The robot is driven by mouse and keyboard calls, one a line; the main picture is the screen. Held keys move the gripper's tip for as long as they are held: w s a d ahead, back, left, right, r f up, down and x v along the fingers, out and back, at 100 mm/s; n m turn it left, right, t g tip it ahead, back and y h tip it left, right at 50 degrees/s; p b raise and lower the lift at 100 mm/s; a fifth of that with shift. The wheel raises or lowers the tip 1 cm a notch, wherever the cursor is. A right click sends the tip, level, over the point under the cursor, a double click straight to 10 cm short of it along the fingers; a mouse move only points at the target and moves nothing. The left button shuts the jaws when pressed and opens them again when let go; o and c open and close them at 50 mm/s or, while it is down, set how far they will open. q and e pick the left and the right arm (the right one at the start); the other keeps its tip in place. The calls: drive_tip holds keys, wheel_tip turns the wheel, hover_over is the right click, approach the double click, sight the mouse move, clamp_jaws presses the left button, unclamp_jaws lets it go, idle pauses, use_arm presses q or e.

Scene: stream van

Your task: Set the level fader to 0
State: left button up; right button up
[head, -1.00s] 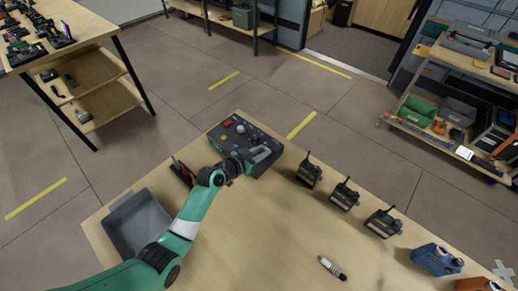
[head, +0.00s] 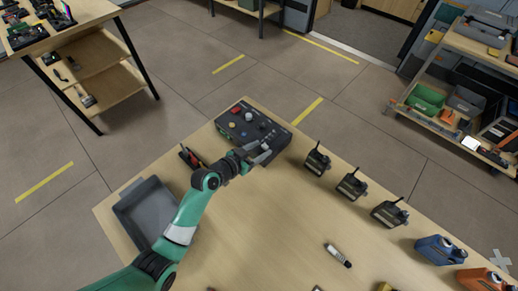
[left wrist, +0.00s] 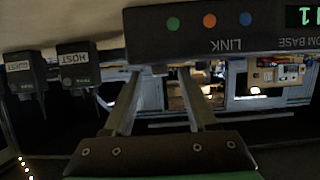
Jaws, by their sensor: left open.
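A dark control box (head: 243,122) with several coloured knobs and buttons on top sits at the far corner of the wooden table in the head view. I cannot make out the level fader among its controls. My left gripper (head: 267,153) is open at the near right side of the box; I cannot tell if it touches. In the left wrist view the box's side (left wrist: 180,42) shows upside down with "LINK" lettering, coloured dots and a green lit display. There the open, empty fingers (left wrist: 163,75) point toward its edge. My right gripper is not in view.
Several black radios (head: 317,160) stand in a row right of the box. A grey tray (head: 124,218) lies at the table's left edge, and a small dark stand with red (head: 189,157) is left of my wrist. The middle of the table is mostly clear.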

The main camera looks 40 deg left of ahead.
use_arm(q)
drive_tip(key=p+v, duration=0.3)
drive_tip(key=v, duration=0.8)
drive_tip(key=shift+s+p, duration=0.3)
drive_tip(key=shift+p, duration=0.05)
